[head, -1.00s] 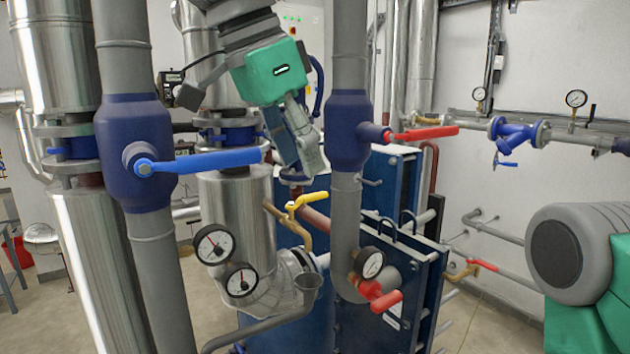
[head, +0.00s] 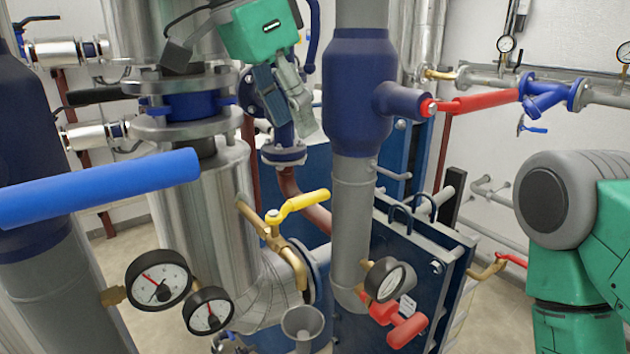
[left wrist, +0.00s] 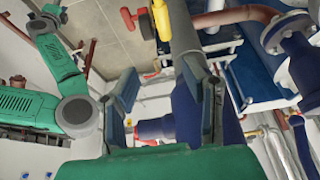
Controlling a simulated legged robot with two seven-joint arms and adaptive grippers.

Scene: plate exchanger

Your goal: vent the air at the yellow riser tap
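The yellow riser tap lever (head: 303,204) sits on a brass valve in the middle of the head view, pointing up to the right. A brass spout (head: 300,272) bends down from it above a grey funnel (head: 303,322). My left gripper (head: 294,124) hangs above the yellow lever, apart from it, fingers pointing down. In the left wrist view my left gripper (left wrist: 160,70) has its fingers spread, with nothing held between them.
A blue lever (head: 100,188) juts in from the left. A grey riser with a blue valve body (head: 358,95) and red lever (head: 485,101) stands right of my left gripper. Gauges (head: 158,278) and a lower red handle (head: 407,330) flank the funnel.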

